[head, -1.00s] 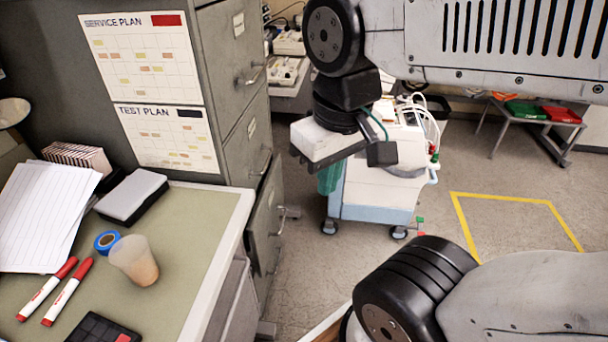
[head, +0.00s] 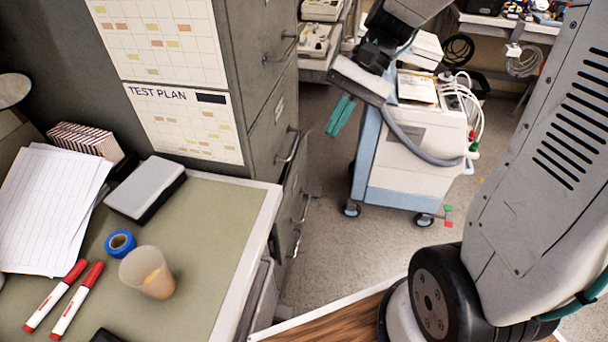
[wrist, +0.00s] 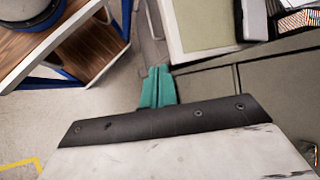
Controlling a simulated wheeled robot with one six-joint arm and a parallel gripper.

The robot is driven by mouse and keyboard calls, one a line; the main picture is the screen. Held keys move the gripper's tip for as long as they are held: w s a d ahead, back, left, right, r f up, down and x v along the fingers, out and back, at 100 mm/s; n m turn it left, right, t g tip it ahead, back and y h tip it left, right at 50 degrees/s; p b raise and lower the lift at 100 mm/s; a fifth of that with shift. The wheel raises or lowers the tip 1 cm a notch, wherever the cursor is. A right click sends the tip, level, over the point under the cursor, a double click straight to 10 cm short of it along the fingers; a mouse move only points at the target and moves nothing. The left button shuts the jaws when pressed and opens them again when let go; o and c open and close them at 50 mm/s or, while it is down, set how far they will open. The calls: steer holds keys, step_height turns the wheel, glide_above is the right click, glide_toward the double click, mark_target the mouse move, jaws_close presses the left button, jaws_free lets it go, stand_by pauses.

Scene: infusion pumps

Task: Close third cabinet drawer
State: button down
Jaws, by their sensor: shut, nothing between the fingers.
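The grey filing cabinet (head: 262,100) stands at the upper left in the head view, with its drawer fronts seen at a steep angle. The third cabinet drawer (head: 291,192) is low on that face, just past the desk corner. It seems to stick out slightly beyond the drawers above, but how far is unclear. My gripper (head: 340,116) is right of the cabinet face, apart from it, with its teal fingers together and empty, pointing down. In the wrist view, the gripper (wrist: 157,88) is shut, with the grey cabinet (wrist: 280,92) at its right.
The green-topped desk (head: 215,225) stands against the cabinet, holding papers, markers and a cup (head: 147,272). A white and blue cart (head: 415,150) stands behind my gripper. Bare floor (head: 330,240) lies between cabinet and cart. My wood-topped base is at the bottom.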

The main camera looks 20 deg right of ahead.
steer(key=w+d+f+m+t+y, duration=0.2)
steer(key=w+d+f+m+y, duration=0.15)
steer(key=w+f, duration=0.4)
steer(key=w+d+f+m+t+y, duration=0.1)
steer(key=w+d+f+m+y, duration=0.3)
steer(key=w+f, duration=0.4)
steer(key=w+d+f+m+t+y, duration=0.25)
steer(key=f+m+t, duration=0.3)
steer(key=f, duration=0.65)
steer(key=m+t+h, duration=0.2)
steer(key=m+t, duration=0.3)
steer(key=m, duration=0.1)
glide_toward(295, 173)
steer(key=shift+g, duration=0.25)
steer(key=x, duration=0.6)
steer(key=shift+w+a+r, duration=0.15)
steer(key=shift+w+a, duration=0.1)
steer(key=shift+a, duration=0.05)
